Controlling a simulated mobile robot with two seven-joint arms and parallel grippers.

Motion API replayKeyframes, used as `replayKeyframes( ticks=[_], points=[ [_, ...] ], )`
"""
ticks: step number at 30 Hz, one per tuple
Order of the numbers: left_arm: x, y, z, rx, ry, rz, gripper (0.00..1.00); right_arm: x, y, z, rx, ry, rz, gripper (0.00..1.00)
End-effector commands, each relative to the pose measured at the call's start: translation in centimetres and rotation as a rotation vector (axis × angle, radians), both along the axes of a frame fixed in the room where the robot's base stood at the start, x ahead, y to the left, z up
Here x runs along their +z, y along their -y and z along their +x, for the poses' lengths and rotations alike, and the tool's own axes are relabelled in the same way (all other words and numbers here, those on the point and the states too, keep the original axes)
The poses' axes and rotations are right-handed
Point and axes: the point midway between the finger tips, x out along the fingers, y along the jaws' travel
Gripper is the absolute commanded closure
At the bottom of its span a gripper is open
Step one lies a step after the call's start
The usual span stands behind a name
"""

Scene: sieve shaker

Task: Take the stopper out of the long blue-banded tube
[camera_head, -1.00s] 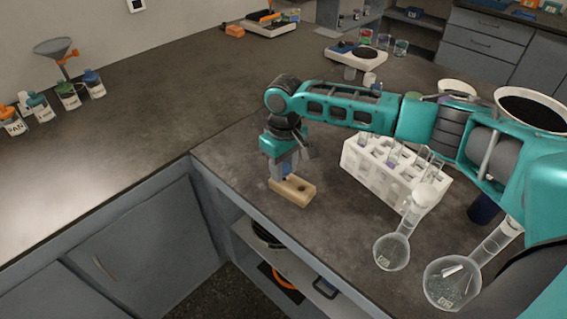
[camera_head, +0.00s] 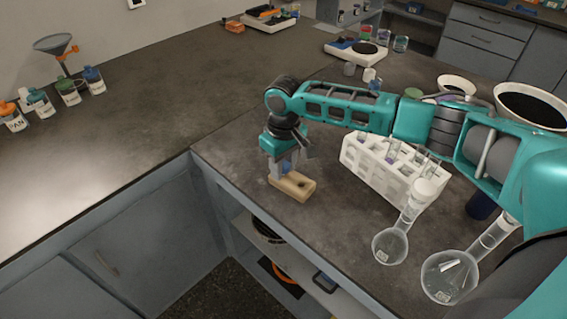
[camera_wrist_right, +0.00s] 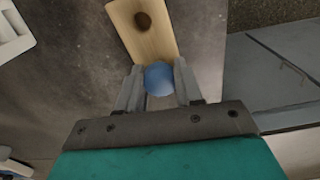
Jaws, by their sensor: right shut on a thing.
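My right gripper (camera_head: 282,172) points down at the left end of a small wooden block (camera_head: 293,187) near the front edge of the bench. In the right wrist view the right gripper (camera_wrist_right: 159,85) is shut on a rounded blue piece (camera_wrist_right: 159,79), seen from above. The blue piece is at one end of the wooden block, which also shows there (camera_wrist_right: 144,30) with an open dark hole. What lies under the blue piece is hidden, so I cannot tell whether a tube is below it. No blue-banded tube can be made out for certain. My left gripper is not in view.
A white rack (camera_head: 375,172) with several clear tubes stands right of the block, under my right arm. Bottles (camera_head: 68,90) line the left bench.

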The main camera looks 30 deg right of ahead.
Motion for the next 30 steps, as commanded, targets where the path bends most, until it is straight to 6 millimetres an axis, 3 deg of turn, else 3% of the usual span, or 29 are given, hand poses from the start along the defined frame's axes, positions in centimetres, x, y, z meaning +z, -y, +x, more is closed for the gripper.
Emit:
replayKeyframes(
  ticks=[24, 25, 30],
  points=[
    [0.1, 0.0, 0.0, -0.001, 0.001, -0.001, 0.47, -2.1, 0.0, -0.3, 0.0, -0.009, -0.004, 1.0],
    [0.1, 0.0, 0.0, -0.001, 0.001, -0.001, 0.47, -2.1, 0.0, -0.3, 0.0, -0.009, -0.005, 0.62],
    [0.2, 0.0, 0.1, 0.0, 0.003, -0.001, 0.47, -2.1, 0.0, -0.3, 0.001, -0.008, -0.004, 0.46]
  ],
)
